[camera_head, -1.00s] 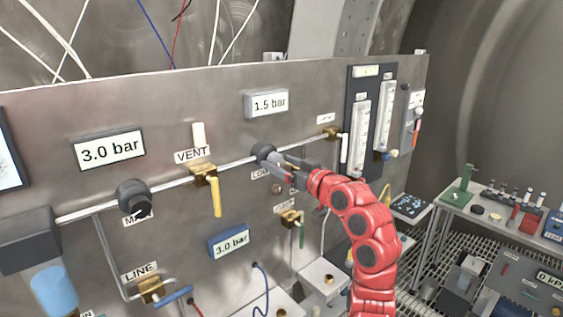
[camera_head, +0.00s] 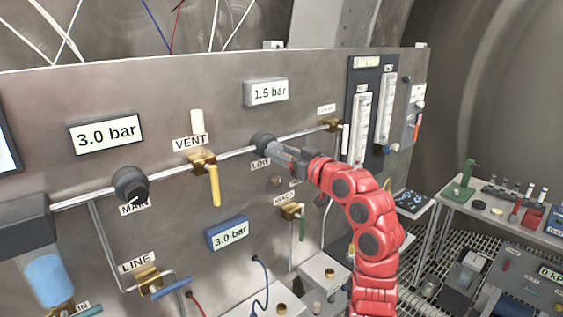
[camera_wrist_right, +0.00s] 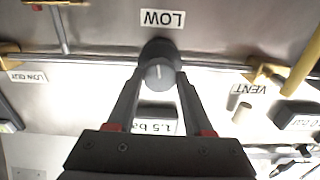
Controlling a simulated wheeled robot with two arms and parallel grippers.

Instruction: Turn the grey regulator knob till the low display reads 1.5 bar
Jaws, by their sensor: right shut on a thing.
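The grey regulator knob (camera_head: 263,142) sits on the horizontal pipe of the steel panel, with a LOW label (camera_head: 260,164) below it. In the right wrist view the knob (camera_wrist_right: 159,72) lies between the two fingers. My right gripper (camera_head: 276,149) is shut on the knob, partly covering it in the head view; its fingers (camera_wrist_right: 159,86) show on both sides of the knob in the wrist view. The low display (camera_head: 267,92) above the knob reads 1.5 bar. My left gripper is not in view.
A black MAIN knob (camera_head: 130,184) and a 3.0 bar display (camera_head: 105,133) are to the left. The VENT valve with yellow handle (camera_head: 215,186) is just left of the low knob. A blue-framed 3.0 bar display (camera_head: 227,233) is below. A side bench (camera_head: 500,212) stands at the right.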

